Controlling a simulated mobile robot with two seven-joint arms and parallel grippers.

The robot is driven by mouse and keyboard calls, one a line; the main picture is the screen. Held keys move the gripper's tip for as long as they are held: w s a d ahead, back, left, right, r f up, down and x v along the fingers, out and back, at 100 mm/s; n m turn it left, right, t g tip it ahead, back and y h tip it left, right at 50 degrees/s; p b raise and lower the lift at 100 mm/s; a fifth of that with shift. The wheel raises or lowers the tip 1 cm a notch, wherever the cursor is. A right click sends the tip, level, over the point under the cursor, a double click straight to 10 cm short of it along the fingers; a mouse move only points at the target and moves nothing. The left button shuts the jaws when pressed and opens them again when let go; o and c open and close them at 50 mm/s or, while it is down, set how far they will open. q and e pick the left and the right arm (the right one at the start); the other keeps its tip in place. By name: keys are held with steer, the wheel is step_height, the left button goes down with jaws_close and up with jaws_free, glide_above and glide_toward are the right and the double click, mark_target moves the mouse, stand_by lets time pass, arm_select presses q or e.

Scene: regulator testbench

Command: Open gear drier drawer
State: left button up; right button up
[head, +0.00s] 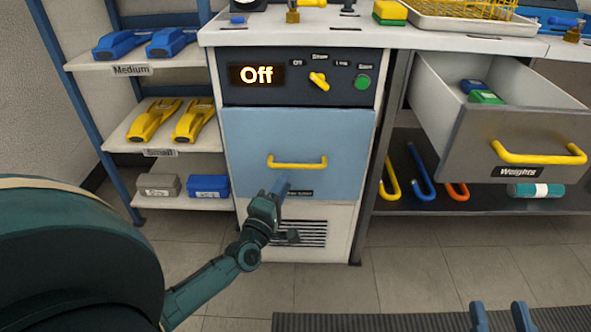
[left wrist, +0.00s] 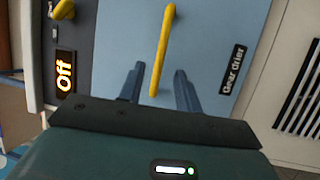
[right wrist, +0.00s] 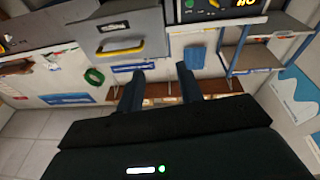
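The gear drier drawer (head: 245,140) has a light blue front and is closed. Its yellow bar handle (head: 297,164) runs across the front; the handle (left wrist: 165,40) and the "Gear drier" label (left wrist: 233,69) show in the left wrist view. My left gripper (head: 281,184) is just below the handle in the head view. In the left wrist view my left gripper (left wrist: 159,70) is open, with the handle's near end lined up between its fingers; I cannot tell whether they touch. My right gripper (head: 501,312) is open and empty, low at the right; it also shows in the right wrist view (right wrist: 160,68).
Above the drawer is a control panel with an "Off" display (head: 257,75), yellow knob (head: 319,80) and green button (head: 362,82). The open "Weights" drawer (head: 470,150) juts out at right. A shelf unit (head: 125,135) stands at left. Floor in front is clear.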

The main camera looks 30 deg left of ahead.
mark_target(294, 168)
arm_select(q)
steer(key=b+x, duration=0.1)
steer(key=x, duration=0.6)
steer(key=shift+w, duration=0.1)
arm_select(e)
steer(key=shift+w+r+n+t+y, duration=0.3)
steer(key=shift+w+r+n+y, duration=0.1)
steer(key=shift+r, duration=0.3)
arm_select(q)
steer(key=shift+c, duration=0.4)
jaws_close()
